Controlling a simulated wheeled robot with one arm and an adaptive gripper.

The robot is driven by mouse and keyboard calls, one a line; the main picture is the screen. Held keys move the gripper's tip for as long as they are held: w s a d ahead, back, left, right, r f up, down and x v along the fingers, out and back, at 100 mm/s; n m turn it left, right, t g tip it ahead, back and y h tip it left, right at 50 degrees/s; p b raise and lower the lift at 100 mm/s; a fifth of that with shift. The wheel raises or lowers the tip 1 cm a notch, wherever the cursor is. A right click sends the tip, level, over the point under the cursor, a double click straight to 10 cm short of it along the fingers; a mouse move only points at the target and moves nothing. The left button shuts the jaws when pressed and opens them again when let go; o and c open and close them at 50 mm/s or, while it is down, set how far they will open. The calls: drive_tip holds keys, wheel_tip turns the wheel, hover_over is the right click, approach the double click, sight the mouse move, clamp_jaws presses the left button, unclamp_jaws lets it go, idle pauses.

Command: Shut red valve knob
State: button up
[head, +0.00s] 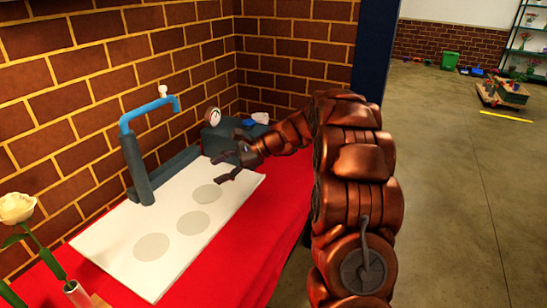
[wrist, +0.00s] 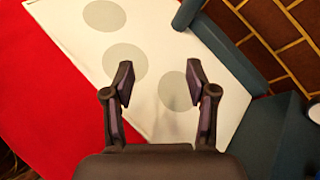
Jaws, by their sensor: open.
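I do not make out a red valve knob in either view. A blue bent pipe (head: 146,107) with a small white knob (head: 163,90) on top rises from a dark grey post (head: 137,168) at the left. A round gauge (head: 212,115) stands on a dark block behind my gripper. My gripper (head: 218,169) is open and empty above the far end of a white board (head: 112,238). In the wrist view my gripper (wrist: 159,80) points down over this board (wrist: 152,68), its fingers apart.
The board, marked with grey circles (head: 187,222), lies on a red-covered table (head: 230,262) against a brick wall. A white flower (head: 16,208) stands at the front left. A dark teal bar (wrist: 228,52) borders the board in the wrist view. Open floor lies right.

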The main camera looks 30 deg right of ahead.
drive_tip(key=w+d+f+m+t+b, duration=0.1)
drive_tip(key=w+d+f+m+t, duration=0.1)
drive_tip(key=d, duration=0.8)
drive_tip(key=w+d+f+m+t+h+b, duration=0.1)
drive_tip(key=w+d+f+m+t+b, duration=0.1)
drive_tip(key=d, duration=0.8)
drive_tip(key=w+d+f+m+t+h+b, duration=0.1)
drive_tip(key=w+d+f+m+t, duration=0.3)
drive_tip(key=d, duration=0.7)
drive_tip(key=shift+w+f+m+t+b, duration=0.15)
drive_tip(key=shift+f+m+t+b, duration=0.15)
drive_tip(key=shift+f+m+t, duration=0.35)
drive_tip(key=shift+w+f+m+t+b, duration=0.1)
drive_tip(key=shift+f+m+t+b, duration=0.2)
drive_tip(key=shift+f+m, duration=0.65)
drive_tip(key=shift+w+d+f, duration=0.1)
drive_tip(key=shift+f, duration=0.05)
drive_tip(key=shift+w, duration=0.25)
drive_tip(key=shift+x, duration=3.55)
drive_tip(key=shift+s, duration=0.1)
clamp_jaws()
